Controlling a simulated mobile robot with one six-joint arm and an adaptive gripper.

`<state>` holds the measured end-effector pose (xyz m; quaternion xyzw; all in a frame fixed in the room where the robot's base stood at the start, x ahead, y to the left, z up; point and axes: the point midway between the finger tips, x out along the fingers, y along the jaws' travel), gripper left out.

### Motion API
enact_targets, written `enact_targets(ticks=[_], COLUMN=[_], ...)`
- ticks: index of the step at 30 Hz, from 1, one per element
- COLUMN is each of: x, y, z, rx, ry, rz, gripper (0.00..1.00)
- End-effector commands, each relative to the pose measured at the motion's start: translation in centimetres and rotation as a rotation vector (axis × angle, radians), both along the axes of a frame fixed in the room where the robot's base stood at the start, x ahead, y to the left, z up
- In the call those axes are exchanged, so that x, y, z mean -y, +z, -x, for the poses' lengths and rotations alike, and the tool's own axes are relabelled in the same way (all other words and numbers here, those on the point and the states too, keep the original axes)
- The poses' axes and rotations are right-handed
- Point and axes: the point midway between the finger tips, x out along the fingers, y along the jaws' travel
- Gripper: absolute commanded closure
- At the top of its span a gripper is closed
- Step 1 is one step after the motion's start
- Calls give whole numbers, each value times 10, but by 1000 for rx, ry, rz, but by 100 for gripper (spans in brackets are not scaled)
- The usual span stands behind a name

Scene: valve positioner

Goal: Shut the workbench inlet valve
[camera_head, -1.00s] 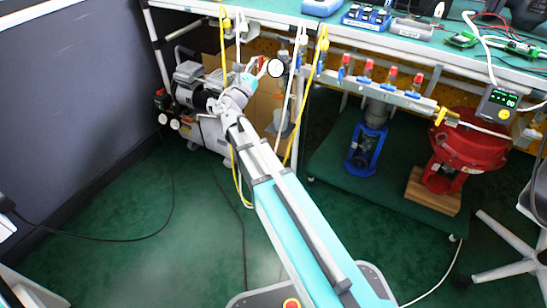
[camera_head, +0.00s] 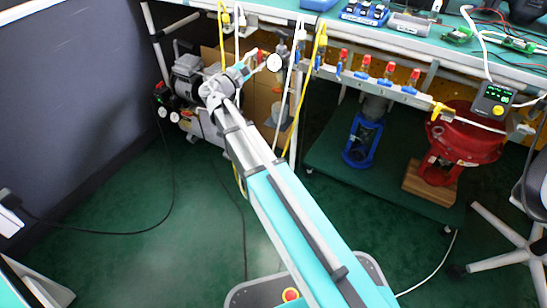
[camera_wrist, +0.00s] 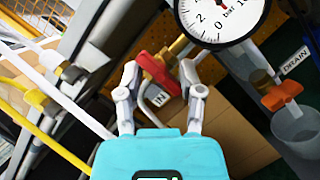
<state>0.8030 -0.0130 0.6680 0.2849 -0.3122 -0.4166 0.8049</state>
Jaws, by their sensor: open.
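The lever slants from upper left to lower right. My gripper (camera_wrist: 159,72) is open, with one finger on each side of the lever; I cannot tell whether either finger touches it. In the head view my gripper (camera_head: 246,70) is below the bench's front edge, just left of the round gauge (camera_head: 274,62). The red lever (camera_head: 262,56) shows only as a small patch there.
The pressure gauge (camera_wrist: 220,12) is close above my right finger. An orange DRAIN handle (camera_wrist: 282,95) and a clear cup (camera_wrist: 296,128) are at right. Yellow and white cables (camera_head: 318,62) hang nearby. A compressor (camera_head: 188,75) stands behind at left.

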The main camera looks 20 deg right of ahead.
Motion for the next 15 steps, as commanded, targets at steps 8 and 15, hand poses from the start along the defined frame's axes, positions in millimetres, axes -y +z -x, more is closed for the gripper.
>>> enact_targets(ticks=[8,15], x=[-1,-1], y=[3,4], z=[-1,0], rx=[152,283], ry=[-1,-1], rz=[-153,-283], gripper=[51,51])
